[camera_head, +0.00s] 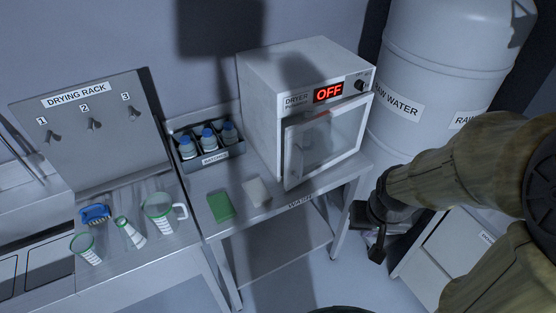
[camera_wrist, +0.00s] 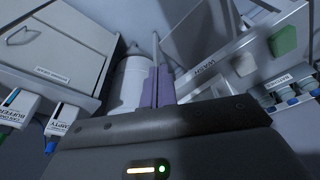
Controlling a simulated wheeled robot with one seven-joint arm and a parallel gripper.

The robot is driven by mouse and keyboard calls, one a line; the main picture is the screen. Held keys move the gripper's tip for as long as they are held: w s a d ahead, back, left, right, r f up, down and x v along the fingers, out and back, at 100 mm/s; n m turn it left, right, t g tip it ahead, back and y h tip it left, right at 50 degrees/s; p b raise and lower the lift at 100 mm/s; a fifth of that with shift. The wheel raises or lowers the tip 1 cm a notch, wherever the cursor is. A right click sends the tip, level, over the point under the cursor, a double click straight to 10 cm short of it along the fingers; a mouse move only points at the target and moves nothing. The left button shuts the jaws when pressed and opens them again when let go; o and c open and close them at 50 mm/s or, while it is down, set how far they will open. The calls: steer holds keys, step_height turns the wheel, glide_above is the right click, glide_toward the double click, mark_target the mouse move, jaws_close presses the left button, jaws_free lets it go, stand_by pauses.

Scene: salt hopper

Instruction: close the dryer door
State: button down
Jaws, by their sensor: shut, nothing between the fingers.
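The dryer (camera_head: 262,90) is a white box at the back of the wash table, its red display reading OFF. Its glass-fronted door (camera_head: 336,140) appears slightly ajar: the left edge stands out from the body, and the right edge sits close to it. I cannot tell how wide the gap is. My gripper (camera_head: 377,254) is below and right of the dryer, apart from the door, beside the table's right end. In the wrist view, its purple fingers (camera_wrist: 157,86) are shut and empty. I cannot make out the dryer door in that view.
A green sponge (camera_head: 221,206) and a white block (camera_head: 256,191) lie on the wash table before the dryer. A bottle rack (camera_head: 221,157) stands left. The drying rack (camera_head: 85,120) is far left.

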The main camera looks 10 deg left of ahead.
mark_target(288, 154)
steer(key=shift+a, duration=0.15)
steer(key=w+a+f+m+t+y, duration=0.1)
steer(key=w+f+m+t, duration=0.15)
steer(key=w, duration=0.35)
steer(key=w+a+f+m+t+y, duration=0.2)
steer(key=w+f, duration=0.2)
steer(key=w, duration=0.2)
steer(key=w+a+r+m+t+y+b, duration=0.1)
steer(key=w+a+r+m+t+y, duration=0.2)
steer(key=w+a+m+t+y, duration=0.1)
steer(key=a+m+y, duration=0.1)
steer(key=y, duration=0.1)
steer(key=shift+w+a+r+y, duration=0.2)
steer(key=shift+w+a+y, duration=0.05)
steer(key=shift+y, duration=0.05)
steer(key=p+x, duration=0.1)
steer(key=x, duration=0.3)
steer(key=p+x, duration=0.2)
steer(key=x, duration=0.3)
steer(key=p+x, duration=0.1)
steer(key=x, duration=0.4)
steer(key=shift+r+p, duration=0.3)
steer(key=shift+r, duration=0.1)
